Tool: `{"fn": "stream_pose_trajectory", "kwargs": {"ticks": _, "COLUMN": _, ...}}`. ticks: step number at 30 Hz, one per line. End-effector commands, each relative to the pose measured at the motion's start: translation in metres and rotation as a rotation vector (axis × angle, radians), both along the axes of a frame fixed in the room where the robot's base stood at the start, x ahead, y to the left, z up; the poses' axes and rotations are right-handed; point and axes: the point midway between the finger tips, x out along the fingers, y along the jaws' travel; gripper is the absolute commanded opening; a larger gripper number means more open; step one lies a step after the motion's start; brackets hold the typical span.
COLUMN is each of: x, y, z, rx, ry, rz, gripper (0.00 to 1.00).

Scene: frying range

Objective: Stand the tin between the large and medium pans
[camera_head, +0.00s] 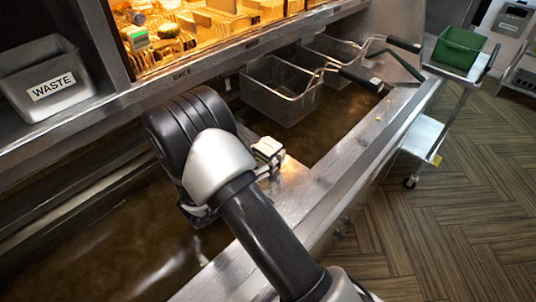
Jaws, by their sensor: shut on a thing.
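My gripper (268,160) shows only in part, as a small pale metallic shape just right of my wrist. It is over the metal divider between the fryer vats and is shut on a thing. My arm and the small size hide most of it, so I cannot make out what it holds. I cannot pick out the tin as a separate object. No large or medium pan can be identified in this view.
Two wire fry baskets, the nearer (282,92) and the farther (328,55), sit at the back vat with handles pointing right. A WASTE bin (48,80) is upper left. A lit food shelf (200,25) is behind. A green bin (459,48) stands on a cart at right.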

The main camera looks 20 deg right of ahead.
Motion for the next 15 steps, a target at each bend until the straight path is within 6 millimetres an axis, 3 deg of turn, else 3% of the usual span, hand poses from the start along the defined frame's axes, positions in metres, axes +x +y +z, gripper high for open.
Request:
{"fn": "stream_pose_trajectory", "kwargs": {"ticks": 2, "x": 0.0001, "y": 0.0, "z": -0.0028, "rx": -0.001, "ry": 0.0, "rz": 0.0, "gripper": 0.18}}
{"fn": "stream_pose_trajectory", "kwargs": {"ticks": 3, "x": -0.0001, "y": 0.0, "z": -0.0039, "rx": 0.0, "ry": 0.001, "rz": 0.0, "gripper": 0.5}}
{"fn": "stream_pose_trajectory", "kwargs": {"ticks": 12, "x": -0.0001, "y": 0.0, "z": -0.0028, "rx": 0.0, "ry": 0.001, "rz": 0.0, "gripper": 0.69}}
{"fn": "stream_pose_trajectory", "kwargs": {"ticks": 15, "x": -0.0001, "y": 0.0, "z": -0.0028, "rx": 0.0, "ry": 0.001, "rz": 0.0, "gripper": 0.69}}
